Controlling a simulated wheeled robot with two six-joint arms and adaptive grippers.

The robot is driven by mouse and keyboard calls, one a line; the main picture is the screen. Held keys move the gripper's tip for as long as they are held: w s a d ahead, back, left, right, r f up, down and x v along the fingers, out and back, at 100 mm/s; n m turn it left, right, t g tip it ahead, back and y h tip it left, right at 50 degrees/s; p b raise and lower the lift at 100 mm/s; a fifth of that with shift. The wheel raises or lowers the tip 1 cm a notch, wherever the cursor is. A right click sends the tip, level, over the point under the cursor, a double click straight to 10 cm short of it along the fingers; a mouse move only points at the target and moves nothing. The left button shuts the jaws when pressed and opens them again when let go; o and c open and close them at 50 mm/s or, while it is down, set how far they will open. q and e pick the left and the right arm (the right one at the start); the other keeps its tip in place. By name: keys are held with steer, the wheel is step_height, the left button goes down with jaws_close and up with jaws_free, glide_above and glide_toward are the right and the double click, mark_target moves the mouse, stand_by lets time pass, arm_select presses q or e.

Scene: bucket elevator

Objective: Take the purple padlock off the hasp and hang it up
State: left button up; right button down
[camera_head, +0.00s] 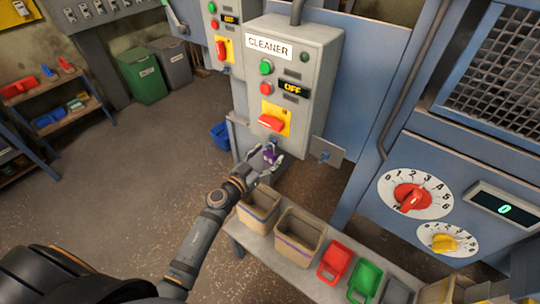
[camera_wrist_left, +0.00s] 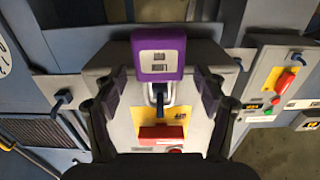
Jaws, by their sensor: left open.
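The purple padlock (camera_head: 271,156) hangs below the red switch handle (camera_head: 270,122) on the CLEANER box (camera_head: 318,55). In the left wrist view, which is upside down, the padlock body (camera_wrist_left: 158,54) shows large, with its metal shackle around a dark hasp bar (camera_wrist_left: 159,103) near the red handle (camera_wrist_left: 161,135). My left gripper (camera_head: 267,161) is at the padlock. Its fingers are open, one on each side of the padlock (camera_wrist_left: 158,78), with visible gaps. A plate with a blue hook (camera_head: 325,155) is to the right of the box. My right gripper is not in view.
A dial cabinet (camera_head: 465,160) stands at right. A second switch box (camera_head: 222,30) is behind at left. Open floor lies left.

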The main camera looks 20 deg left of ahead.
arm_select(q)
steer(key=shift+w+d+f, duration=0.1)
steer(key=shift+w+d, duration=0.1)
steer(key=shift+w, duration=0.35)
steer(key=shift+s, duration=0.15)
steer(key=shift+c, duration=0.4)
steer(key=c, duration=1.2)
steer(key=shift+c, duration=0.2)
